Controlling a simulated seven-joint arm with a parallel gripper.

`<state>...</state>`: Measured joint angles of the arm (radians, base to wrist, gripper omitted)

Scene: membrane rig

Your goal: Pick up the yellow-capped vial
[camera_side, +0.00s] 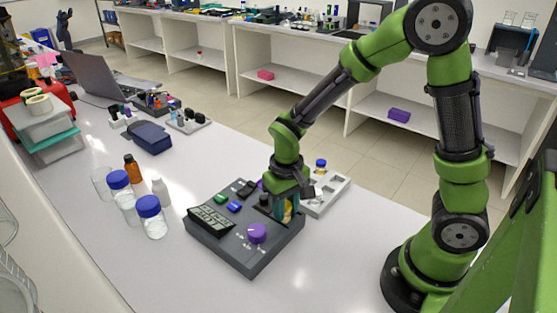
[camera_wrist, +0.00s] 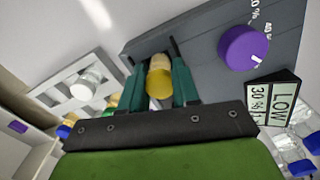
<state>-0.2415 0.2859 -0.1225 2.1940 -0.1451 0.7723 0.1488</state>
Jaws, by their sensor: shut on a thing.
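The yellow-capped vial (camera_wrist: 160,78) is between the two teal fingers of my gripper (camera_wrist: 160,88) in the wrist view, with its yellow cap facing the camera. My gripper (camera_side: 284,207) is shut on it. In the side view the fingers mostly hide the vial, and only a yellowish part (camera_side: 288,211) shows. The gripper points down at the back right part of the dark grey device (camera_side: 247,254). I cannot tell whether the vial's lower end touches the device.
The device carries a purple knob (camera_side: 257,233) and a tilted display (camera_side: 210,220) reading LOW. A pale rack (camera_side: 337,190) behind it holds a blue-capped vial (camera_side: 320,166). Blue-capped bottles (camera_side: 152,217) and a brown bottle (camera_side: 133,168) stand to the left. The front of the table is clear.

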